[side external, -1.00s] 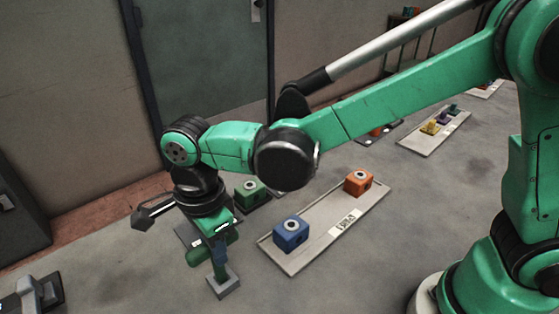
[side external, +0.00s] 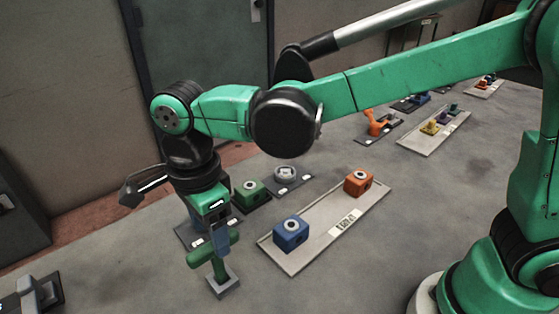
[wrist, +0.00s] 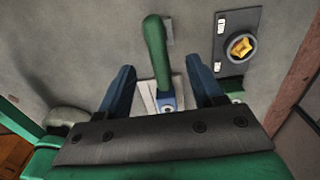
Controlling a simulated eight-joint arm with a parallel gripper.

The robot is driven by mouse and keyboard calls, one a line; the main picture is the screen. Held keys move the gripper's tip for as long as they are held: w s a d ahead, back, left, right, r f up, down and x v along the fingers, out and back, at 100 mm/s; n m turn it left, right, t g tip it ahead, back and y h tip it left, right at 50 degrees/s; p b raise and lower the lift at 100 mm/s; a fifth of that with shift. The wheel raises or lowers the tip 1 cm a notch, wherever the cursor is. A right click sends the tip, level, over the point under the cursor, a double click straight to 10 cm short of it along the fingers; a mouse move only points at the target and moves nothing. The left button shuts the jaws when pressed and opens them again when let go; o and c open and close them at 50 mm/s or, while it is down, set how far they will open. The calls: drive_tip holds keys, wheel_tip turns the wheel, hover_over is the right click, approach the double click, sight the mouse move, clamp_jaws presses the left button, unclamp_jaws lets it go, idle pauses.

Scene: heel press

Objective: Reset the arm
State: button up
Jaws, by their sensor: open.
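My gripper (side external: 220,238) points down just above a green T-shaped handle (side external: 202,256) on a square grey base (side external: 223,285). In the wrist view my gripper (wrist: 162,70) has its two blue fingers apart, with nothing clasped between them. The green handle (wrist: 155,50) shows upright beyond the gap between the fingers. In the side view one finger overlaps the handle, so I cannot tell whether they touch.
A pale tray (side external: 320,243) holds a blue block (side external: 291,235) and an orange block (side external: 358,182). A green block (side external: 250,193) stands behind my gripper. An orange lever piece (side external: 377,123) and a yellow-piece tray (side external: 420,143) are farther back. Open floor lies in front.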

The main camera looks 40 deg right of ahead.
drive_tip(key=shift+r, duration=0.95)
drive_tip(key=shift+d, duration=0.25)
drive_tip(key=s+d+n+t, duration=0.3)
drive_tip(key=d+n+t, duration=0.3)
drive_tip(key=d+n, duration=1.1)
drive_tip(key=shift+d+r+t, duration=0.4)
drive_tip(key=shift+d, duration=0.65)
